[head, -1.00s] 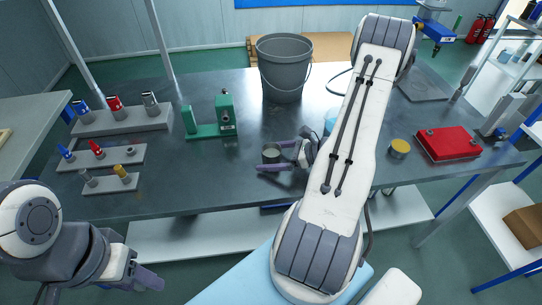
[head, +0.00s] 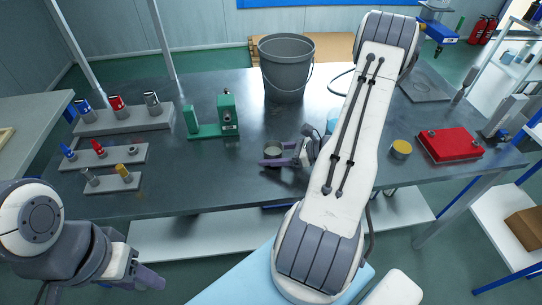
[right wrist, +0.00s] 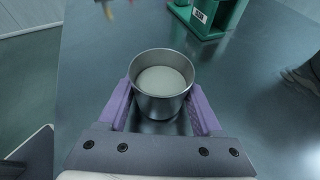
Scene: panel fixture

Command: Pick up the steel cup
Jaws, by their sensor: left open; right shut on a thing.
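The steel cup (head: 272,152) is upright at the middle of the dark table, near its front. In the right wrist view the cup (right wrist: 162,85) is a round metal cup with an open top, seen from above, with a pale grey inside. My right gripper (head: 274,155) has its purple fingers closed on both sides of the cup. In the right wrist view the fingers (right wrist: 162,102) touch its sides. I cannot tell whether the cup's base is on the table. My left gripper (head: 148,275) is open and empty, low in front of the table.
A green fixture (head: 212,118) stands left of the cup, and a grey bucket (head: 285,75) behind it. Grey racks (head: 125,120) with coloured pieces are at the left. A yellow-topped can (head: 401,149) and a red box (head: 449,145) are at the right.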

